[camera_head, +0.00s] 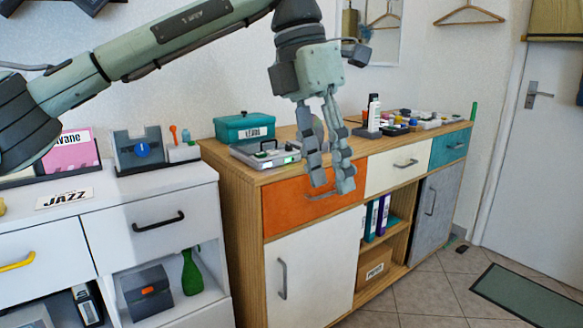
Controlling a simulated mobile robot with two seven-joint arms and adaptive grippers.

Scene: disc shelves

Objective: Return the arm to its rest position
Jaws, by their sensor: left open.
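My left arm comes in from the upper left and reaches across the top of the view. My left gripper (330,185) points down in front of the orange drawer (285,208) of the wooden sideboard. Its fingers are apart and hold nothing. They hide part of the drawer front and its handle; I cannot tell whether they touch it. My right gripper is not in view.
A teal box (244,127) and a grey device (266,154) stand on the sideboard top, close to the gripper. Bottles and small items stand further right. A white cabinet (75,235) is at left. Tiled floor (425,300) shows at lower right.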

